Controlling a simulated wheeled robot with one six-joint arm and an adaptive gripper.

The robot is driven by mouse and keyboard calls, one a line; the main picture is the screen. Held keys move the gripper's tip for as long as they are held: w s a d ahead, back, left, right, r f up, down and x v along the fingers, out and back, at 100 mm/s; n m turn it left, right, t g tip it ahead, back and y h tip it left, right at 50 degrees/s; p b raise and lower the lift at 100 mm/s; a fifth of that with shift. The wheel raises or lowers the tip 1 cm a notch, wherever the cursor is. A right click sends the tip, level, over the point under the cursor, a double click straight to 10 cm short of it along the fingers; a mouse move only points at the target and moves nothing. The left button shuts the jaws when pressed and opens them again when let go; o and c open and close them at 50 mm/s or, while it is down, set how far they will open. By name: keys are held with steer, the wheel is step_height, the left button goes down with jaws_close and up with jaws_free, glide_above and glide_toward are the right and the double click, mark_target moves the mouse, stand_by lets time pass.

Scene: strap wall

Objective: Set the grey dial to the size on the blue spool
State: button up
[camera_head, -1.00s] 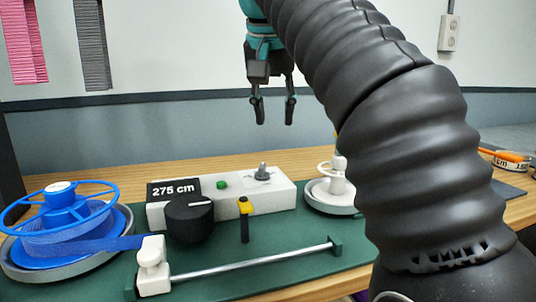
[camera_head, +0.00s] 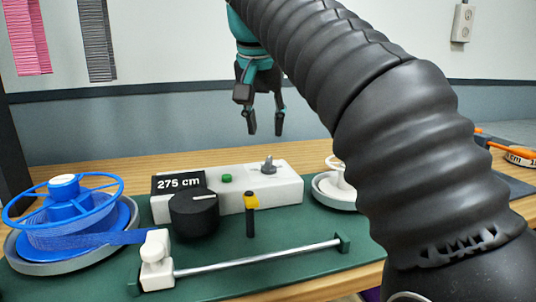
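A small grey dial (camera_head: 268,166) stands on top of the white control box (camera_head: 285,190), towards its right end. Its setting is too small to read. The blue spool (camera_head: 70,201) sits at the left with blue strap running off it to the right; I can make out no size on it. A black display (camera_head: 178,183) on the box reads "275 cm". A large dark knob (camera_head: 194,216) with a white mark is at the box's front. My gripper (camera_head: 265,128) hangs fingers down, open and empty, apart from the box and above the dial in the picture.
A green button (camera_head: 227,178) is beside the dial. A yellow-topped black tool (camera_head: 250,210) stands in front of the box. A metal rod (camera_head: 260,258) and white clamp (camera_head: 156,262) lie nearer. A white spool (camera_head: 338,188) is partly hidden by my arm.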

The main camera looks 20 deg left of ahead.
mark_target(269, 158)
steer(key=x, duration=0.8)
steer(key=shift+w+f, duration=0.1)
jaws_close()
